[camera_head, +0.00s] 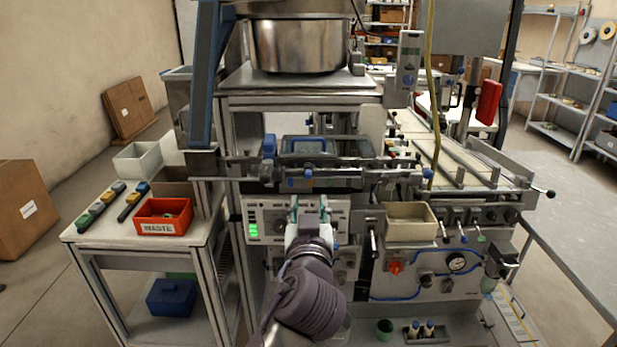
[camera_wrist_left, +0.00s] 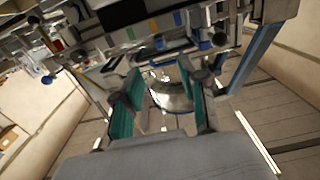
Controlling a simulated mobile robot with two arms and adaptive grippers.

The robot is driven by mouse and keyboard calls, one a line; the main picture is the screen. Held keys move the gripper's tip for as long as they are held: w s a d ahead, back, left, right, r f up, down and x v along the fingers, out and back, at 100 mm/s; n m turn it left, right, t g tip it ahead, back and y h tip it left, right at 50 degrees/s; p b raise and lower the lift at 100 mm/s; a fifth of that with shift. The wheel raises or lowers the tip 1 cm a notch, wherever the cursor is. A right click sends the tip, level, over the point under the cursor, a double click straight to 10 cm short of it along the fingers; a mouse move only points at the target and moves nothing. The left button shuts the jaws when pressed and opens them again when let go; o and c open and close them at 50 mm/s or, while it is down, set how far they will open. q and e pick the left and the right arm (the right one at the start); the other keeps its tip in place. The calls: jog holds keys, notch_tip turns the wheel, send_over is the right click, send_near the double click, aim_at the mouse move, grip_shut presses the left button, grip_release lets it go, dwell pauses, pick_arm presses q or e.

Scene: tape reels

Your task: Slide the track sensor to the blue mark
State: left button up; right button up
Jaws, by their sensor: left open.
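A metal rail (camera_head: 235,182) runs across the front of the machine, with small blue fittings along it. One blue fitting (camera_head: 308,174) sits near its middle, above my gripper. I cannot tell for sure which fitting is the track sensor. In the left wrist view, green, yellow and blue marks show on a rail at the top; the blue mark (camera_wrist_left: 178,19) is the rightmost. My left gripper (camera_head: 310,206) is open and empty in front of the control panel, below the rail. Its teal-padded fingers (camera_wrist_left: 162,108) are apart in the left wrist view. My right gripper is out of view.
A large steel bowl (camera_head: 300,45) stands above the rail. A red waste bin (camera_head: 164,216) sits on the side table at left. A beige tray (camera_head: 410,222) is right of the panel (camera_head: 268,213). A yellow cable (camera_head: 431,80) hangs near the rail's right end.

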aim_at(308, 177)
pick_arm(q)
jog(key=w+p, duration=0.2)
jog(key=w, duration=0.9)
jog(key=shift+w+f, duration=0.1)
jog(key=shift+w, duration=0.2)
jog(key=shift+c, duration=0.4)
grip_shut()
jog(key=shift+a, duration=0.1)
